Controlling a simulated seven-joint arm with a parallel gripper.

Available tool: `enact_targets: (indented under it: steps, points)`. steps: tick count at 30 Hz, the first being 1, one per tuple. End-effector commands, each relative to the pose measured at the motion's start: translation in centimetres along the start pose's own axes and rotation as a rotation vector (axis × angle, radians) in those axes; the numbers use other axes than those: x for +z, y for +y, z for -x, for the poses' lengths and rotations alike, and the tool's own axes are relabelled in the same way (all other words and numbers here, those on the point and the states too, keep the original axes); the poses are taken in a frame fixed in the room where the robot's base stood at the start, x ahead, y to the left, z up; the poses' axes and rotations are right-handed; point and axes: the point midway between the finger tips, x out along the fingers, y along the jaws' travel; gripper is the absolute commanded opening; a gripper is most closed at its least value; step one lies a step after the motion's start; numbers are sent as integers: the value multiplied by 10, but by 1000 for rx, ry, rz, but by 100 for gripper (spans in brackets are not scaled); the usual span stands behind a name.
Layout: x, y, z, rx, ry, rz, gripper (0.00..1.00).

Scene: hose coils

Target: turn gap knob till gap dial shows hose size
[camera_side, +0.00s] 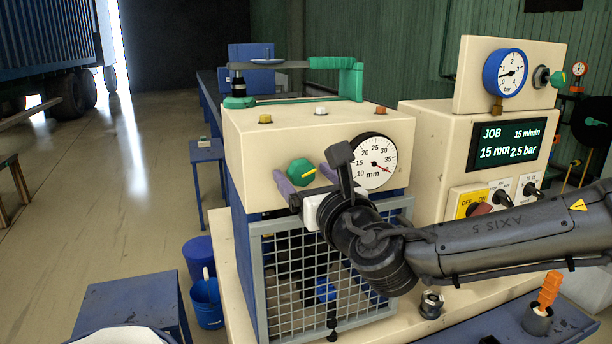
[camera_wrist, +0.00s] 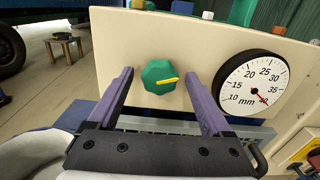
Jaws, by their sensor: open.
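The gap knob (camera_side: 302,172) is green with a yellow pointer mark, on the front of the cream machine box. In the wrist view the knob (camera_wrist: 157,78) sits between the purple fingers of my gripper (camera_wrist: 160,76), with space on both sides. My gripper (camera_side: 305,183) is open and holds nothing. The job display (camera_side: 510,143) reads 15 mm, 15 m/min, 2.5 bar.
A wire mesh guard (camera_side: 325,262) stands below the knob. A blue-rimmed pressure gauge (camera_side: 505,73) and a switch panel (camera_side: 492,199) are on the right. Small coloured buttons and a green arm (camera_side: 340,68) sit atop the box. Open floor lies left.

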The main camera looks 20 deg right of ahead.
Motion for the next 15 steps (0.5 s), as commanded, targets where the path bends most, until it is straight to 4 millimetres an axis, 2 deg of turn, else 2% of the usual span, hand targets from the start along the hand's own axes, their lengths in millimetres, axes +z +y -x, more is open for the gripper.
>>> enact_targets:
  steps: [7, 8, 15]
  points:
    - [0, 0, -1, 0, -1, -1, 84]
    - [0, 0, -1, 0, 0, -1, 80]
    - [0, 0, 0, 0, 0, -1, 37]
